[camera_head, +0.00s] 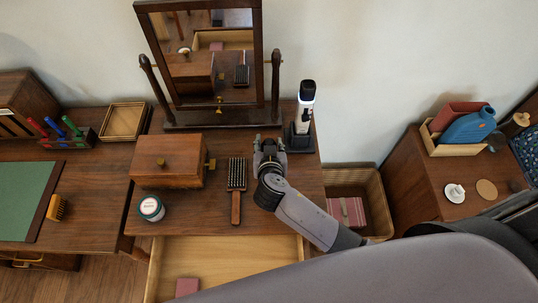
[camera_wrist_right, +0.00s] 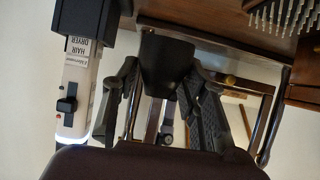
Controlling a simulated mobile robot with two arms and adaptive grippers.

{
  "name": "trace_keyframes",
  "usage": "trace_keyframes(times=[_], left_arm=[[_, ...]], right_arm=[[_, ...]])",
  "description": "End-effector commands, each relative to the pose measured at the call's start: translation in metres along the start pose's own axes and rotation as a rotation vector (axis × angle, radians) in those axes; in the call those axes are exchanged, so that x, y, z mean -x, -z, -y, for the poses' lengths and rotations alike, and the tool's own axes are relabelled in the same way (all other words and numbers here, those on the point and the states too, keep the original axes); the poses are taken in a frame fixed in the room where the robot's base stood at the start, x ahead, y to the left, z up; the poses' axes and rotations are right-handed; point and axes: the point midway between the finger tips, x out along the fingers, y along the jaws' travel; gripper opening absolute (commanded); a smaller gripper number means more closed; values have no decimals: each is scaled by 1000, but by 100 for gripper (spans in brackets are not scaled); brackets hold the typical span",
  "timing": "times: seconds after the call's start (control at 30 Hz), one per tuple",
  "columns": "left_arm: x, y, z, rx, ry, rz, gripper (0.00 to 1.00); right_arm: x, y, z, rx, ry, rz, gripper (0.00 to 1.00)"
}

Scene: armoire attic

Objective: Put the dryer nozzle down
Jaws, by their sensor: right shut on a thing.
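The dryer nozzle (camera_wrist_right: 166,64) is a dark, tapered piece between the fingers of my right gripper (camera_wrist_right: 162,85) in the right wrist view. In the head view my right gripper (camera_head: 269,148) is over the dressing table (camera_head: 200,218), in front of the mirror's right side. It hides most of the nozzle there, and I cannot tell whether the nozzle touches the tabletop. A white and black hair dryer (camera_head: 306,112) stands upright in a black holder just right of the gripper; it also shows in the right wrist view (camera_wrist_right: 78,90). My left gripper is not in view.
A bristle brush (camera_head: 236,190), a wooden box (camera_head: 168,168) and a round tin (camera_head: 151,208) stand left of my gripper. The tilting mirror (camera_head: 212,90) is behind. An open drawer (camera_head: 230,262) juts out in front. Bare tabletop lies between brush and arm.

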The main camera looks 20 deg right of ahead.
Motion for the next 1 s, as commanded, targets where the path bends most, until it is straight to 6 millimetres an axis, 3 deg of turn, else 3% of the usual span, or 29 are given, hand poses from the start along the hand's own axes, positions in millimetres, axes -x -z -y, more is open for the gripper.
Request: trace_keyframes(times=[0.5,0.93,0.97,1.0], left_arm=[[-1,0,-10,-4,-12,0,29],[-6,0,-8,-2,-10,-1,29],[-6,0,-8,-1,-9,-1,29],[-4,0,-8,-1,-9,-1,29]], right_arm=[[-30,-55,1,0,1,0,21],[-34,-62,1,-2,1,-1,21],[-34,-62,1,-1,1,-1,40],[-33,-61,1,-1,1,-1,43]])
